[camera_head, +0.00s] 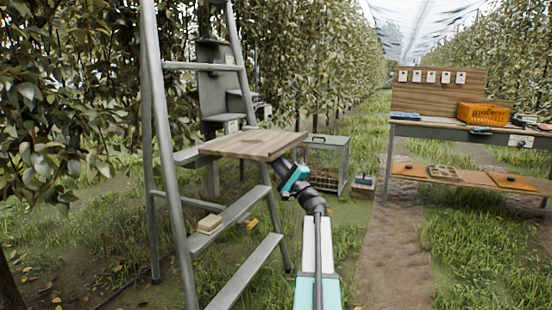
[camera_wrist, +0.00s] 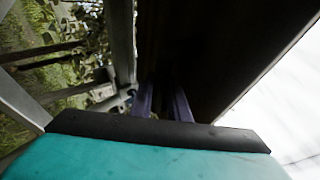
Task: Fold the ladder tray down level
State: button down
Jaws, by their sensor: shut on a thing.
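The ladder tray (camera_head: 252,144) is a wooden board standing out from the grey stepladder (camera_head: 160,110). It looks close to level; I cannot tell whether a small tilt is left. My gripper (camera_head: 279,165) is at the tray's near right edge, coming from below right, and is shut on the tray. In the wrist view, the purple fingers (camera_wrist: 163,103) run up against the dark underside of the tray (camera_wrist: 215,45). The fingertips and the exact grip are hidden in shadow.
A wire-sided cage (camera_head: 328,152) stands on the grass behind my arm. A workbench (camera_head: 470,132) with an orange crate (camera_head: 484,114) is at right. A dirt path between is clear.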

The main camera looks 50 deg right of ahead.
jog(key=shift+a, duration=0.1)
jog(key=c, duration=1.7)
grip_release()
jog(key=shift+s, duration=0.15)
jog(key=p+v, duration=0.3)
jog(key=v, duration=1)
jog(key=shift+s+f, duration=0.2)
jog(key=shift+s, duration=0.05)
